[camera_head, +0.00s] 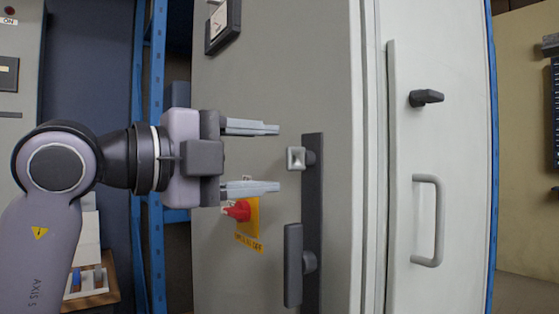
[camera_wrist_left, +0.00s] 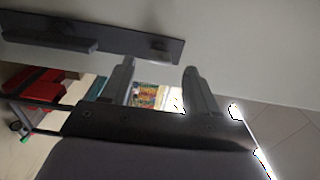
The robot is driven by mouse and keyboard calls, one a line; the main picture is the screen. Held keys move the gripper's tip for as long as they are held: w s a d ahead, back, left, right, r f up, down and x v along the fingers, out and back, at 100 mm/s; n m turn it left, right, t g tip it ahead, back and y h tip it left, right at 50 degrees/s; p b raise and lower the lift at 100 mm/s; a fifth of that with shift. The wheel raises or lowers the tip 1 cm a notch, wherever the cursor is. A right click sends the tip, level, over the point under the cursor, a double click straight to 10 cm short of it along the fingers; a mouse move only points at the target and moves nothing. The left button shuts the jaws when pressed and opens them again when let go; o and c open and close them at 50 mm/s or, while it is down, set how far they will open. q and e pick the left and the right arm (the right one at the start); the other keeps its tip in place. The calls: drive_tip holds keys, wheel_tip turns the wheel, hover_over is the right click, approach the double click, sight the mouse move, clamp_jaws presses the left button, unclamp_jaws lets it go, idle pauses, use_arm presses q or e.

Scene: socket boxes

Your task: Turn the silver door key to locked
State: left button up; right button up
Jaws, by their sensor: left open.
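The silver key (camera_head: 295,158) is a small squarish piece on the upper part of a dark vertical lock plate (camera_head: 312,200) on the grey cabinet door. My left gripper (camera_head: 278,158) comes in from the left, open and empty, its two fingers above and below the key's level. The fingertips appear just short of the key; the exact depth gap cannot be told. In the left wrist view, the open fingers (camera_wrist_left: 160,67) point toward the lock plate (camera_wrist_left: 120,40); the key itself is too dark there to make out clearly. My right gripper is not in view.
A dark door handle (camera_head: 293,265) sits on the plate below the key. A red rotary switch (camera_head: 238,210) on a yellow plate lies just under the lower finger. A white door with a bar handle (camera_head: 437,220) and dark knob (camera_head: 425,98) is to the right.

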use_arm(q)
drive_tip(key=v, duration=0.3)
drive_tip(key=shift+f, duration=0.1)
idle(0.3)
